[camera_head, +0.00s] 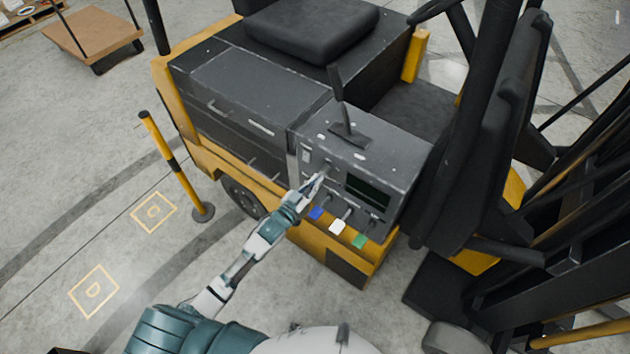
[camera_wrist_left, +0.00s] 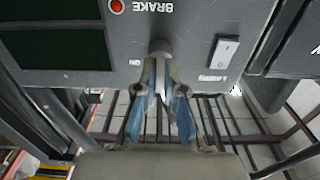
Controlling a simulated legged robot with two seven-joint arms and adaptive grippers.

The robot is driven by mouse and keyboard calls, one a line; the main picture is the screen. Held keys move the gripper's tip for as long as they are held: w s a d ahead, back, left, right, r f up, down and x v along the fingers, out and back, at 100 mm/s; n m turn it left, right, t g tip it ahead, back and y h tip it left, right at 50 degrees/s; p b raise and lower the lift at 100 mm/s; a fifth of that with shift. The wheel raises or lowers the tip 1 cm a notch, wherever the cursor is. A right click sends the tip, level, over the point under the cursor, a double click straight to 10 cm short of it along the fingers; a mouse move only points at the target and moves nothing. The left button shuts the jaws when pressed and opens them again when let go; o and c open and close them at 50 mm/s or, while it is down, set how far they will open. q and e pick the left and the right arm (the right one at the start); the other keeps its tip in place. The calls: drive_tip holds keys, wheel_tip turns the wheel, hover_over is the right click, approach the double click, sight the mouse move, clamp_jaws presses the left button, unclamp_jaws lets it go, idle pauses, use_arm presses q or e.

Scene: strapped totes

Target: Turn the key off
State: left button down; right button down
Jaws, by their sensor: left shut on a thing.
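The forklift's grey control panel (camera_head: 385,160) is in the middle of the head view. My left gripper (camera_head: 318,180) reaches the panel's front face, left of a dark screen. In the left wrist view, which looks upside down, my left gripper (camera_wrist_left: 160,85) is shut on the key (camera_wrist_left: 160,68) in a round ignition lock (camera_wrist_left: 160,47). An "ON" label shows beside the lock. The fingers hide most of the key, so I cannot tell its exact angle. My right gripper is not in view.
A rocker switch (camera_wrist_left: 224,51) and a red BRAKE light (camera_wrist_left: 117,6) flank the lock. A black lever (camera_head: 342,110) stands on top. A yellow post (camera_head: 172,160) is on the left.

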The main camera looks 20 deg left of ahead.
use_arm(q)
drive_tip(key=shift+f, duration=0.25)
drive_tip(key=c, duration=1.3)
unclamp_jaws()
drive_tip(key=shift+w, duration=0.15)
drive_tip(key=shift+r, duration=0.1)
drive_tip(key=v, duration=1.2)
